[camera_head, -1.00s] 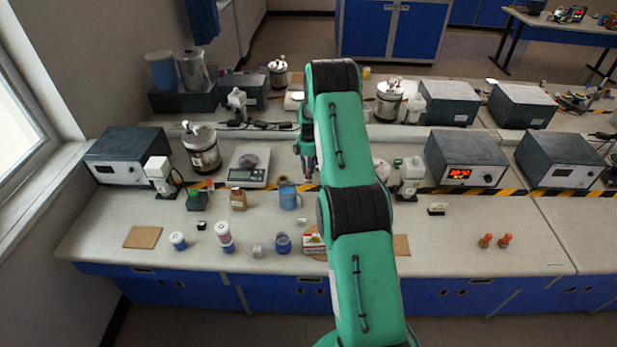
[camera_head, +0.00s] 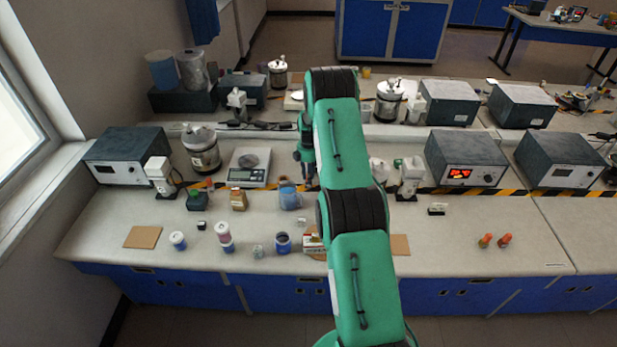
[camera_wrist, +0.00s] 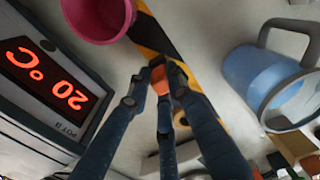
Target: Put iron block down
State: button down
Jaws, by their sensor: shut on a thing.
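My gripper (camera_wrist: 160,80) shows in the wrist view, its dark fingers reaching up from the bottom and closed on a small orange-brown piece (camera_wrist: 158,77). I take this for the iron block; most of it is hidden by the fingers. It is over the pale bench near the black-and-yellow striped tape. In the head view, my gripper (camera_head: 308,178) hangs low over the bench, to the left of my green arm and close to the blue mug (camera_head: 289,195). The held piece cannot be made out there, and whether it touches the bench is unclear.
In the wrist view, the blue mug (camera_wrist: 268,75) is to the right, a pink cup (camera_wrist: 97,15) at the top, and a 20 °C display box (camera_wrist: 50,85) at left. A balance (camera_head: 249,168) stands left of my gripper. Bare bench (camera_head: 455,222) lies to the right.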

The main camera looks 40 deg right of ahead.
jog(key=shift+f, duration=0.15)
jog(key=c, duration=1.6)
grip_release()
jog(key=shift+r, duration=6.15)
jog(key=shift+r, duration=0.1)
